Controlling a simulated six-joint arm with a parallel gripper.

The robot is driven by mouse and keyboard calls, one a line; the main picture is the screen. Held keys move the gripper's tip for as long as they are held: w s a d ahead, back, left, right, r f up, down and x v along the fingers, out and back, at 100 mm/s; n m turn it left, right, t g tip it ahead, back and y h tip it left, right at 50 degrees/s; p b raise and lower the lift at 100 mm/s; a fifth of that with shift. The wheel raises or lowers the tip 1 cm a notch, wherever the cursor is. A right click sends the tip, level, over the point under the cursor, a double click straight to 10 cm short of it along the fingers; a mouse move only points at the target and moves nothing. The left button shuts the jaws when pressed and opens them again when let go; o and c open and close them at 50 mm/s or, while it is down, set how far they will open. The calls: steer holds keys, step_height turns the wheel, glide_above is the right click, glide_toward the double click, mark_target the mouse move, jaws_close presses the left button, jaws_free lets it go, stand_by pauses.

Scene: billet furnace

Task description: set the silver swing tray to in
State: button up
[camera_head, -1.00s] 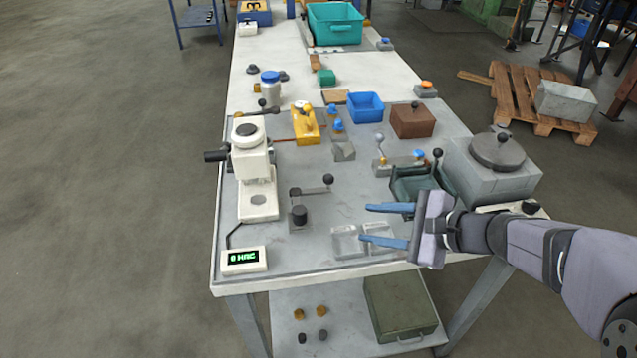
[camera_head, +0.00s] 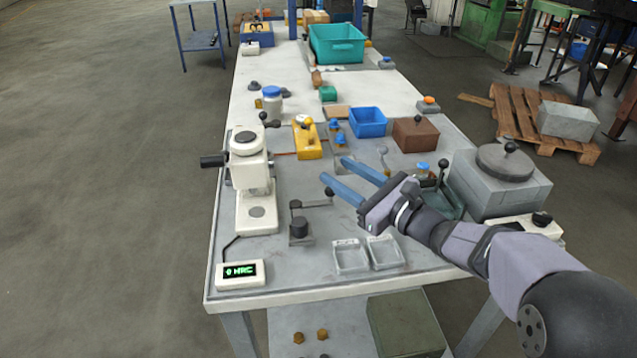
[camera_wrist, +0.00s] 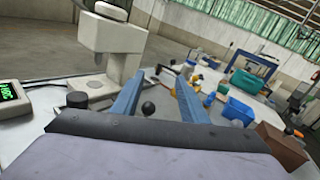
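No part is plainly marked as the silver swing tray, so I cannot tell for certain which one it is. Two shallow silver trays (camera_head: 350,256) sit side by side at the table's front. Left of them stands a grey swing lever with a dark post (camera_head: 299,229) and a black ball knob (camera_head: 328,191). My gripper (camera_head: 336,170) is open and empty, its blue fingers reaching left over the table with tips near the knob. In the wrist view the knob (camera_wrist: 148,107) appears between the fingers; whether it lies within their grasp is unclear.
A white press (camera_head: 252,180) stands left, with a green display (camera_head: 240,274) in front. A yellow device (camera_head: 307,140), a blue bin (camera_head: 368,122) and a brown box (camera_head: 415,134) stand behind my gripper. A grey furnace block (camera_head: 500,182) stands right, close to my arm.

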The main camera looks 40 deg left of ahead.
step_height(320, 180, down, 6)
steer(key=shift+f, duration=0.1)
steer(key=a+p, duration=0.1)
steer(key=a, duration=0.2)
steer(key=w+a, duration=0.1)
steer(key=a, duration=0.1)
steer(key=shift+a+f+p, duration=0.15)
steer(key=shift+a+p, duration=0.2)
steer(key=shift+a, duration=0.05)
steer(key=shift+w+a, duration=0.2)
steer(key=shift+a, duration=0.55)
jaws_close()
